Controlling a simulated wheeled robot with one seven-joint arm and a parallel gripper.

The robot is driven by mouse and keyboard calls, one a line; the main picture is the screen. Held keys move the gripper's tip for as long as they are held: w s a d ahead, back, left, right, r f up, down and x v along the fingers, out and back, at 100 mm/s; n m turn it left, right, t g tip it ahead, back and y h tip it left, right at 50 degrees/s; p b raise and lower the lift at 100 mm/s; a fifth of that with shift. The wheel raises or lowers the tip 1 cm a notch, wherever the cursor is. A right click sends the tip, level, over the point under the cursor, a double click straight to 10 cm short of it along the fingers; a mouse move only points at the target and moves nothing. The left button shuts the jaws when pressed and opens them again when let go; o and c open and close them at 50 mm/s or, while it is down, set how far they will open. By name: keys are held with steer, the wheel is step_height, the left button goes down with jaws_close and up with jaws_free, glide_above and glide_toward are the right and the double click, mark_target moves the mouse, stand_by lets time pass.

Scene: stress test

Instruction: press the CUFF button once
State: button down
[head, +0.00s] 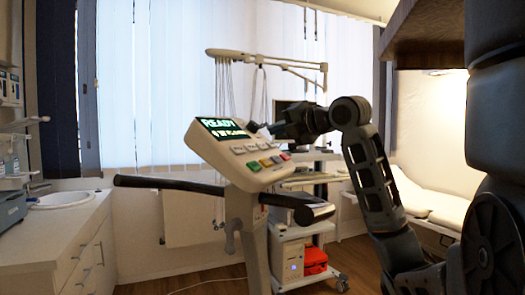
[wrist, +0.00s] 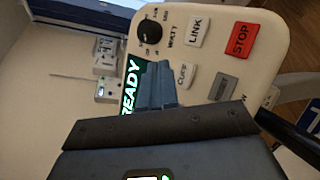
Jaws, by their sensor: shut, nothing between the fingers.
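The console (head: 232,168) is a white tilted panel on a post, with a lit screen (head: 222,128) reading READY. In the wrist view the CUFF button (wrist: 184,76) is a small white key lying to the right of my fingertips. In the head view my gripper (head: 256,127) is at the console's upper right edge.
Near CUFF are a white LINK key (wrist: 198,31), a red STOP key (wrist: 240,40), a grey key (wrist: 223,88) and a black dial (wrist: 149,32). Black handlebars (head: 165,183) stick out below the console. A cart (head: 290,255) stands behind it, and a sink counter (head: 60,230) at left.

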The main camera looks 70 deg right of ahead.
steer(key=shift+w+d+f+b, duration=0.15)
steer(key=shift+w+f+b, duration=0.3)
steer(key=shift+w+f, duration=0.3)
steer(key=shift+f, duration=0.2)
stand_by(1.5)
steer(key=shift+w+f+b, duration=0.15)
steer(key=shift+f+b, duration=0.05)
steer(key=shift+b, duration=0.3)
steer(key=shift+w+d+f+b, duration=0.1)
steer(key=shift+w+f+b, duration=0.1)
steer(key=shift+f+b, duration=0.15)
stand_by(0.4)
steer(key=shift+r, duration=0.2)
steer(key=shift+s+r, duration=0.5)
stand_by(0.3)
steer(key=shift+s+a+r+p, duration=0.2)
steer(key=shift+s+r+p, duration=0.5)
steer(key=shift+r, duration=0.3)
steer(key=shift+s+a+r+p, duration=0.2)
steer(key=shift+s+r+p, duration=0.25)
steer(key=shift+s+r, duration=0.45)
steer(key=shift+w+r, duration=0.1)
